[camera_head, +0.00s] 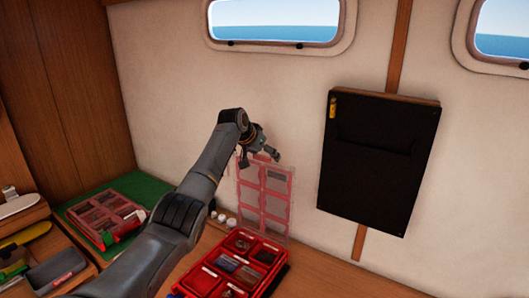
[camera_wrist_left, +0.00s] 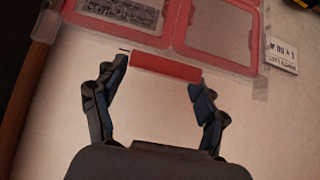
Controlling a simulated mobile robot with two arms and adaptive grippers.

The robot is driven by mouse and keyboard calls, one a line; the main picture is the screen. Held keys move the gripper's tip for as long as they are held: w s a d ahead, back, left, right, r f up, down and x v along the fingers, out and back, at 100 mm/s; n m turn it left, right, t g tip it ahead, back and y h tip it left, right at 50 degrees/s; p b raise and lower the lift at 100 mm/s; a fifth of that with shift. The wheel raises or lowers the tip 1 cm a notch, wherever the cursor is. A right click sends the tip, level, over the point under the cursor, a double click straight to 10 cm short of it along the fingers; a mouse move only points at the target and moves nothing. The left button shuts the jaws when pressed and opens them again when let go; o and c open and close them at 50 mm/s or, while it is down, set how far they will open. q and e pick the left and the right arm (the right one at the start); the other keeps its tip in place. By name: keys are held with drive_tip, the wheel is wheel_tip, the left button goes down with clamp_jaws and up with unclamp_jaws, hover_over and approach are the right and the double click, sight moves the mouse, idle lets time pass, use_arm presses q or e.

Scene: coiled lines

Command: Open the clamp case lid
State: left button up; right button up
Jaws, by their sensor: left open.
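A red compartment case (camera_head: 232,268) stands on the wooden surface with its clear, red-framed lid (camera_head: 264,200) raised nearly upright behind it. I take this as the clamp case; its label is not readable. My left gripper (camera_head: 262,153) is at the lid's top edge. In the left wrist view, the open gripper (camera_wrist_left: 160,76) has its fingers on either side of the lid's red front lip (camera_wrist_left: 165,67). Whether the fingers touch the lip I cannot tell. My right gripper is not in view.
A second red case (camera_head: 103,216) with its lid down lies on a green mat (camera_head: 143,187) at the left. A grey tray (camera_head: 55,270) is at front left. Small white round items (camera_head: 222,217) stand beside the open lid. A black wall pouch (camera_head: 375,165) hangs to the right.

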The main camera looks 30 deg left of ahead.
use_arm(q)
drive_tip(key=shift+w+r, duration=0.1)
drive_tip(key=shift+r, duration=0.05)
drive_tip(key=v, duration=1.1)
drive_tip(key=shift+s+r, duration=0.25)
drive_tip(key=shift+s, duration=0.05)
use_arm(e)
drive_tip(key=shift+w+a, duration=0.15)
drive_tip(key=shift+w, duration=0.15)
